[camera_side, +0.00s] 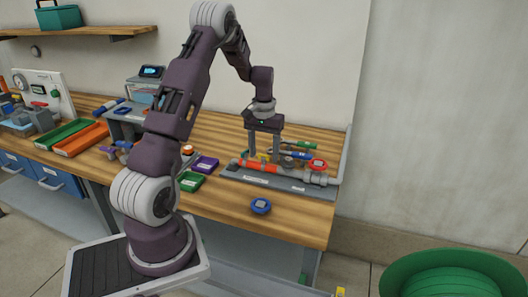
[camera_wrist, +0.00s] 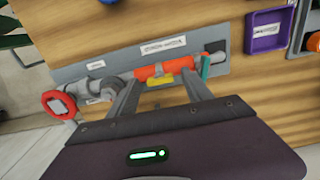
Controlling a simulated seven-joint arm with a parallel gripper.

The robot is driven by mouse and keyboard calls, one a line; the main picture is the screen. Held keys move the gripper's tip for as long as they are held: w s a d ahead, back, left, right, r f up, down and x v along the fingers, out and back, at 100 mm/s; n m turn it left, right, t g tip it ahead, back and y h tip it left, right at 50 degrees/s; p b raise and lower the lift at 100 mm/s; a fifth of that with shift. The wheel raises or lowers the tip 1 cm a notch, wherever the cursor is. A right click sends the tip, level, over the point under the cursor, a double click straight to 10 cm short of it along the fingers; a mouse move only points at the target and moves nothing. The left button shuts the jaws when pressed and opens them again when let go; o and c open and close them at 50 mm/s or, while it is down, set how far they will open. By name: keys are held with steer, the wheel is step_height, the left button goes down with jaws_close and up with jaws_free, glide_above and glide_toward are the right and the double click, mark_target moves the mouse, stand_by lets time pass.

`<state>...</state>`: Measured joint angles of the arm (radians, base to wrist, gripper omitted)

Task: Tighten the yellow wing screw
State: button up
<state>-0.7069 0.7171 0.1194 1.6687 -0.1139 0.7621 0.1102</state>
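The yellow wing screw (camera_wrist: 160,81) shows in the wrist view as a small yellow bar against the lower edge of an orange pipe section (camera_wrist: 164,69). In the side view the orange pipe section (camera_side: 258,166) lies on a grey panel, with a bit of yellow partly hidden behind my fingers. My gripper (camera_side: 264,158) points down over the pipe. Its two fingers are spread apart in the wrist view (camera_wrist: 160,92), with the yellow screw between them in the picture. No contact is clear, and I cannot tell the height of the fingertips above the screw.
A red round handwheel (camera_wrist: 59,105) ends the grey pipe; it also shows in the side view (camera_side: 318,164). A purple tray (camera_side: 205,164) and a green tray (camera_side: 190,181) stand left of the panel.

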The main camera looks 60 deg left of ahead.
mark_target(264, 155)
step_height(264, 155, up, 7)
steer(key=shift+r, duration=0.1)
stand_by(0.3)
steer(key=s+d+r+m+t, duration=0.1)
steer(key=s+d+r+m, duration=0.1)
steer(key=d+r, duration=0.6)
steer(key=s+d+r+m+t, duration=0.2)
steer(key=d+r, duration=0.3)
steer(key=d, duration=0.7)
steer(key=s+d+m+t, duration=0.2)
steer(key=s+d+m, duration=0.2)
steer(key=s+d, duration=0.8)
steer(key=s, duration=0.3)
steer(key=shift+s+f+m+t, duration=0.15)
steer(key=shift+f+m+t, duration=0.15)
steer(key=shift+m, duration=0.1)
